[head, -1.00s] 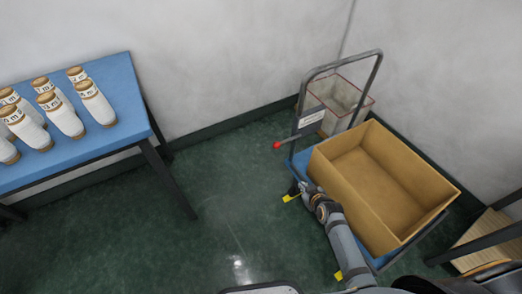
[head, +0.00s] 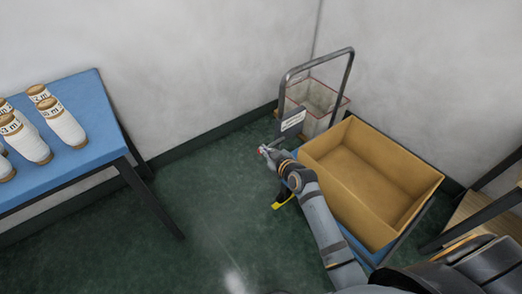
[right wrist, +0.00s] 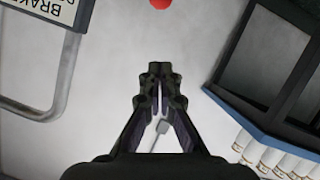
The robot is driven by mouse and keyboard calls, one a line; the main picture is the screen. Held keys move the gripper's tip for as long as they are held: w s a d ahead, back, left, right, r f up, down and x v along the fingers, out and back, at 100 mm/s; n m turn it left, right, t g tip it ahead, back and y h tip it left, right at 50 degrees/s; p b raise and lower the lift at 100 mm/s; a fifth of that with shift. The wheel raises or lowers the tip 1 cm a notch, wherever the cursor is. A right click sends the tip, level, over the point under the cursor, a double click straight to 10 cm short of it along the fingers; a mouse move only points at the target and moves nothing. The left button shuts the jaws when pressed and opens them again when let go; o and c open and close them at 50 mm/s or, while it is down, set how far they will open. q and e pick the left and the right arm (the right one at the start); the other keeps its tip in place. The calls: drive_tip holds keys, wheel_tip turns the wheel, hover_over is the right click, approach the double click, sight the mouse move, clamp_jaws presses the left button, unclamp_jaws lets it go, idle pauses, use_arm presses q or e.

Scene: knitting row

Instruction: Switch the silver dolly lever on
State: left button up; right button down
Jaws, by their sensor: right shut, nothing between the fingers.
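The dolly has a grey tube handle (head: 352,70) and a blue deck (head: 357,247) that bears a large cardboard box (head: 425,183). A sign (head: 292,122) hangs on the handle's left post; in the right wrist view the sign (right wrist: 45,10) reads "BRAKE" in part. The lever's red knob (right wrist: 160,3) shows at the top edge of the right wrist view, beyond the fingertips. In the head view the lever's rod is mostly hidden by my right gripper (head: 266,151), which is at the knob. That gripper (right wrist: 160,72) is shut and empty. Contact is unclear. My left gripper is out of view.
A blue-topped table (head: 85,100) with several white yarn cones (head: 62,122) stands at the left. A white bin with red edging (head: 318,97) is behind the handle. A wooden shelf (head: 480,215) is at the right. The green floor (head: 200,200) between table and dolly is clear.

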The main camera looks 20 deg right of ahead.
sight(272, 144)
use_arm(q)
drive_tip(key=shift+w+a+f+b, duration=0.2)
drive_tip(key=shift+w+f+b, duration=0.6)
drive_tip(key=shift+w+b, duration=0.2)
use_arm(e)
drive_tip(key=w+f, duration=0.6)
drive_tip(key=shift+d+f, duration=0.15)
drive_tip(key=shift+w, duration=0.1)
